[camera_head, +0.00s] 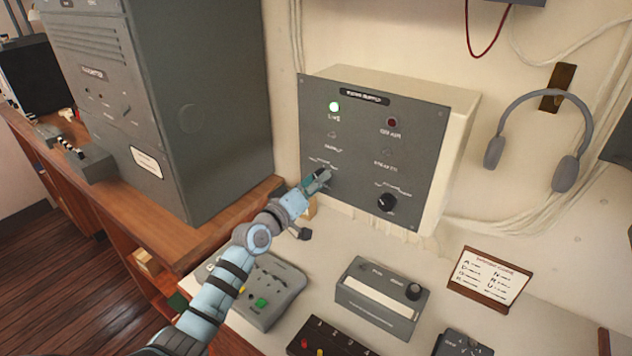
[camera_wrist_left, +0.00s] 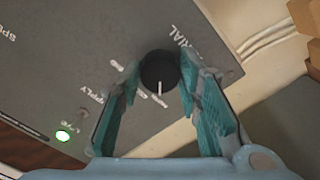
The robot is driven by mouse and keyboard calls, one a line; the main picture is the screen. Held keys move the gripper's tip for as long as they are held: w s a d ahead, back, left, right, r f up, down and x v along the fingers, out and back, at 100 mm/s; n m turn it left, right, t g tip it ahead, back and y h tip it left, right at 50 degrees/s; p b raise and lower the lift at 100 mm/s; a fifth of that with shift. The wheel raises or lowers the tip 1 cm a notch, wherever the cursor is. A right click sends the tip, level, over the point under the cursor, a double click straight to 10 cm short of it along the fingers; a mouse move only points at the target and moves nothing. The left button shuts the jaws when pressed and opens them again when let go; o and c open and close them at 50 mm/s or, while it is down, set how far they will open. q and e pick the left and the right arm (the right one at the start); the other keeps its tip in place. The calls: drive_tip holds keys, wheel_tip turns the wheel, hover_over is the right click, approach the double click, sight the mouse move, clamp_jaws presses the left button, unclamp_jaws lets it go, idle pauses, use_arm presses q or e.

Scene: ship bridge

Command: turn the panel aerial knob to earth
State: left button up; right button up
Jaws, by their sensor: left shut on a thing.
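The grey wall panel (camera_head: 350,135) carries a green lit lamp, a dark red lamp and small labels. My left gripper (camera_head: 318,178) is at its lower left, in front of a knob that the fingers hide in the head view. In the left wrist view, the black aerial knob (camera_wrist_left: 159,70) sits between the two teal fingers of my left gripper (camera_wrist_left: 160,68), which is shut on it. Its white pointer line points down in that picture. Part of the word AERIAL shows beside it; the small position words are too blurred to read. My right gripper is not in view.
A second black knob (camera_head: 387,202) is at the panel's lower right. A tall grey cabinet (camera_head: 170,100) stands to the left. Below, the desk holds a grey box with a knob (camera_head: 380,300) and other small units. Headphones (camera_head: 540,140) hang to the right.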

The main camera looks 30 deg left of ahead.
use_arm(q)
drive_tip(key=o, duration=1.1)
drive_tip(key=shift+o, duration=0.2)
drive_tip(key=s+a, duration=0.1)
drive_tip(key=s, duration=1.1)
drive_tip(key=shift+a, duration=0.35)
drive_tip(key=shift+w, duration=0.1)
